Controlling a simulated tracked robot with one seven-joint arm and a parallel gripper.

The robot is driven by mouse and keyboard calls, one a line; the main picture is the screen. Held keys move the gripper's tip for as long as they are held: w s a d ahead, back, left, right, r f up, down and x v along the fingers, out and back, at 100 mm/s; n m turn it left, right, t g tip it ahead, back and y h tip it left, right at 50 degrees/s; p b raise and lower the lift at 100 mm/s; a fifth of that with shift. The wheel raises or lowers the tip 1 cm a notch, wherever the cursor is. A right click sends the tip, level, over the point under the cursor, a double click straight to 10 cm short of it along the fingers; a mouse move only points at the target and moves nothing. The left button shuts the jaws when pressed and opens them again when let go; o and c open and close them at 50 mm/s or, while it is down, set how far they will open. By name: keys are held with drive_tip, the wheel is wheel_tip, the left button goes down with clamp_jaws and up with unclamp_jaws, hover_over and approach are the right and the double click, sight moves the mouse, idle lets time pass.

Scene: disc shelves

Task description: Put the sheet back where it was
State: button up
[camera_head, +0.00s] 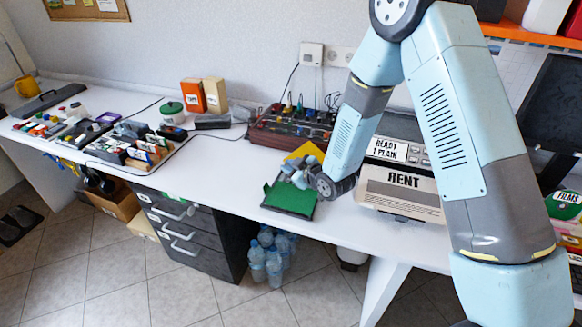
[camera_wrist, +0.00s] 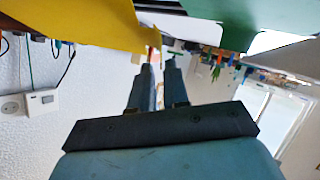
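A green sheet (camera_head: 290,197) lies in a dark shallow tray at the front edge of the white table, left of the printer. A yellow sheet (camera_head: 305,152) is just behind it. My gripper (camera_head: 288,172) is low over the tray, between the green and yellow sheets. In the wrist view, the two fingers (camera_wrist: 160,64) are close together, and I cannot tell whether something thin is between them. That view also shows the yellow sheet (camera_wrist: 85,22) at upper left and a green surface (camera_wrist: 222,20) at upper right. A white sheet marked RENT (camera_head: 405,190) is at the printer's front.
The printer (camera_head: 400,150) stands right of my gripper. A brown box with knobs and cables (camera_head: 290,125) is behind the sheets. Trays of small items (camera_head: 137,145) stand to the left. The table between those trays and the green sheet is mostly clear.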

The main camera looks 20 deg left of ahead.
drive_tip(key=shift+o, duration=1.3)
drive_tip(key=shift+r, duration=0.25)
drive_tip(key=v, duration=1.2)
drive_tip(key=shift+r, duration=0.15)
